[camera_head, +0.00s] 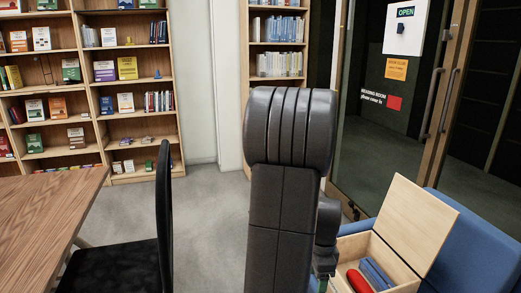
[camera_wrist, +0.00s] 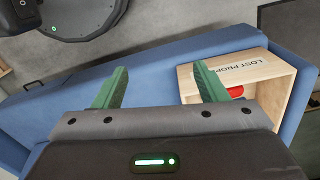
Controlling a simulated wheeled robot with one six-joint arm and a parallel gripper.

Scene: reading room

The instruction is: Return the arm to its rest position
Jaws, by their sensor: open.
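My gripper (camera_wrist: 160,88) has two green fingers standing wide apart with nothing between them in the wrist view. It is over the blue bench, close to a wooden box (camera_wrist: 272,112) marked LOST PROPERTY. In the head view, my dark arm stands upright in the middle, and the gripper is mostly hidden behind it at the lower right. The same box shows in the head view (camera_head: 400,272) with its lid (camera_head: 418,225) up. A red object (camera_head: 358,281) and a blue object (camera_head: 376,272) lie inside it.
A blue bench (camera_head: 478,240) runs along the right under the box. A wooden table (camera_head: 45,215) and a black chair (camera_head: 160,215) stand at the left. Bookshelves (camera_head: 90,144) line the back. A glass door (camera_head: 365,150) is at the right. Grey floor (camera_head: 210,235) is clear between.

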